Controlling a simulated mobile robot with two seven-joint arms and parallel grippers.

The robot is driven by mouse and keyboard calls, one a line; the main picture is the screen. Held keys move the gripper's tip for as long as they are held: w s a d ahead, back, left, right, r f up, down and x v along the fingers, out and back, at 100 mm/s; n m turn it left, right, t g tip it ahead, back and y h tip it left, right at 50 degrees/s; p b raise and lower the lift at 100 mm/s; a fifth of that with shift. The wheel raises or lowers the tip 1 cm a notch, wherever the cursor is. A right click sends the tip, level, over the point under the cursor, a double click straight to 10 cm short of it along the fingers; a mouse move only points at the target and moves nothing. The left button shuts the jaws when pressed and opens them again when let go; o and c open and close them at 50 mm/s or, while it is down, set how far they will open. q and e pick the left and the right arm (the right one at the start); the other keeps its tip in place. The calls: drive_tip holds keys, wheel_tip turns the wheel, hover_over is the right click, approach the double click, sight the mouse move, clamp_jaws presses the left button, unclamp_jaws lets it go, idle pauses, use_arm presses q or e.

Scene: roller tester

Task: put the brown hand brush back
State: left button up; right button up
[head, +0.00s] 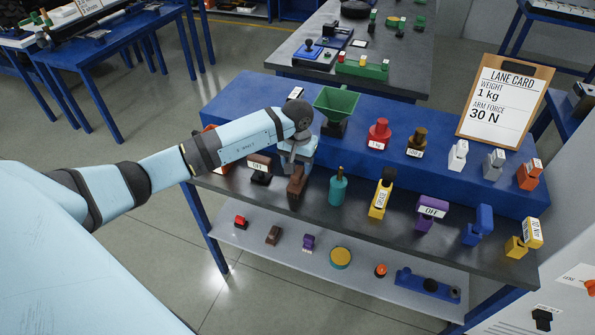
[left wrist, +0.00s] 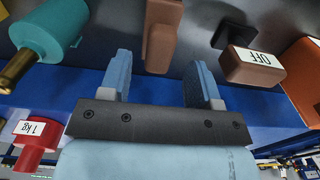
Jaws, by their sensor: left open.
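A brown object (head: 296,187), which looks like the brown hand brush, stands on the dark front strip of the blue bench, just below my left gripper (head: 297,164). In the left wrist view its brown body (left wrist: 162,42) shows between the two blue fingers of my left gripper (left wrist: 159,70), with a gap on each side. The fingers are open and empty. The object's far end runs out of the wrist picture, and the arm partly covers its top in the head view. My right gripper does not show.
A teal bottle-shaped item (head: 338,187) stands close to the right, and a brown-topped item marked OFF (head: 260,169) close to the left. A green funnel (head: 336,104) and a red 1 kg weight (head: 379,134) stand behind. A lower shelf (head: 310,262) holds several small items.

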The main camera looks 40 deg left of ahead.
use_arm(q)
wheel_tip(320, 180, up, 7)
drive_tip(key=s+d+n+t+h, duration=0.1)
drive_tip(key=s+d+n+h, duration=0.3)
drive_tip(key=d+n+h, duration=0.3)
drive_tip(key=s+d+f+n+t+h, duration=0.15)
drive_tip(key=s+d+n+h, duration=0.35)
drive_tip(key=d, duration=0.5)
drive_tip(key=s+d+n+t+h, duration=0.1)
drive_tip(key=s+d+n+h, duration=0.2)
drive_tip(key=d+n+h, duration=0.35)
drive_tip(key=s+a+f+m+t+y, duration=0.3)
drive_tip(key=s+f+m+y, duration=0.4)
drive_tip(key=m, duration=0.5)
drive_tip(key=s+a+f+m+t+y, duration=0.3)
drive_tip(key=s+f+m+y, duration=0.4)
drive_tip(key=f+m, duration=0.4)
drive_tip(key=shift+s+m+t+y, duration=0.35)
drive_tip(key=shift+m+t+y, duration=0.2)
drive_tip(key=shift+t+y, duration=0.1)
